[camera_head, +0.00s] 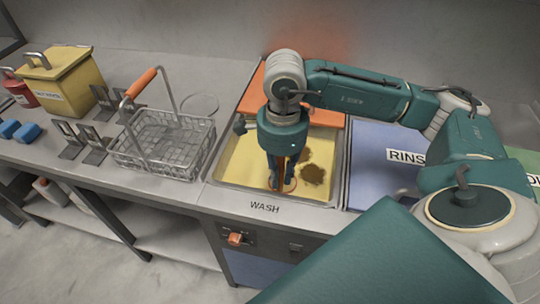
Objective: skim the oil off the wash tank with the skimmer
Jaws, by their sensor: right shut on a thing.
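The wash tank (232,183) is a rectangular basin of yellow liquid, with a WASH label on its front edge. A brown oil patch (313,175) floats right of centre, with a smaller blotch just behind it. My right gripper (281,184) points down over the tank's front middle, left of the oil. It is shut on the skimmer, which it mostly hides; a thin orange-red part (281,167) shows between the fingers, and a faint reddish ring shows around the fingertips. I cannot tell whether the skimmer touches the liquid. My left gripper is out of view.
A wire basket (165,145) with an orange-gripped handle stands left of the tank. Farther left are metal brackets, a yellow box (62,82), a red can and blue blocks (20,131). An orange panel (252,98) lies behind the tank. A blue RINSE cover (375,165) is to the right.

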